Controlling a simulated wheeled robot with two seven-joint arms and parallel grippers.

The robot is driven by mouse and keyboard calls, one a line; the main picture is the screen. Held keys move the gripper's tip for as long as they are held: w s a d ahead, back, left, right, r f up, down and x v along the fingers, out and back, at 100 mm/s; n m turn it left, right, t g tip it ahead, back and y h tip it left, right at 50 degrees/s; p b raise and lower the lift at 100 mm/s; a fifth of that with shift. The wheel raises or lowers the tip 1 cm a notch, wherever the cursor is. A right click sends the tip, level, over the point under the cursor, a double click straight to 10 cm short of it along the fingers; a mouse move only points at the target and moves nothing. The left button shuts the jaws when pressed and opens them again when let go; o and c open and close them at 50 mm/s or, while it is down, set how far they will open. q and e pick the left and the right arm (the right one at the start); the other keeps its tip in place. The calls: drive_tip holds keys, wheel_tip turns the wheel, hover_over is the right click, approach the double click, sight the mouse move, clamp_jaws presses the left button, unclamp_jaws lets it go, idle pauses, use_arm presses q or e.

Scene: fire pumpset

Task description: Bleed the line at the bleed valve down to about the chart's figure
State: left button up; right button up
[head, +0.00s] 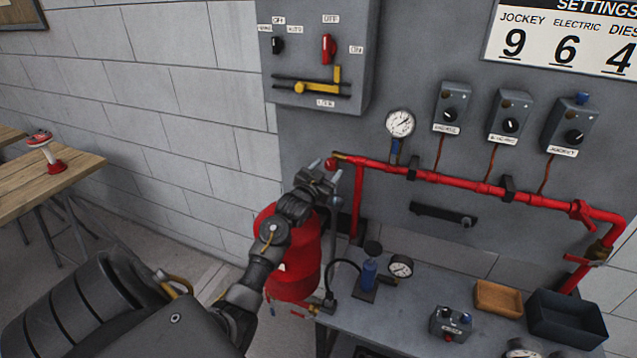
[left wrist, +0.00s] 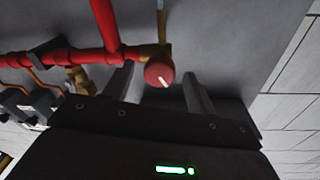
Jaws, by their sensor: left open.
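The bleed valve's round red knob (head: 331,164) sits at the left end of the red pipe (head: 460,186). In the left wrist view the knob (left wrist: 159,74) has a white mark and lies between the fingers. My left gripper (head: 323,170) is open around or just in front of the knob; I cannot tell if a finger touches it. The gripper also shows in the left wrist view (left wrist: 160,88). A pressure gauge (head: 400,123) stands on the pipe to the right of the knob. The settings chart (head: 565,40) reads jockey 9, electric 6, diesel 4. My right gripper is not in view.
Three grey switch boxes, one of them here (head: 452,108), hang above the pipe. A grey bench (head: 400,318) below holds a small gauge (head: 400,266), a wooden tray (head: 498,297) and a dark bin (head: 566,318). A red tank (head: 292,265) stands behind my left arm.

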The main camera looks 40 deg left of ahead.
use_arm(q)
drive_tip(key=b+v, duration=0.1)
drive_tip(key=v, duration=0.6)
drive_tip(key=shift+b, duration=0.35)
drive_tip(key=shift+s+f, duration=0.1)
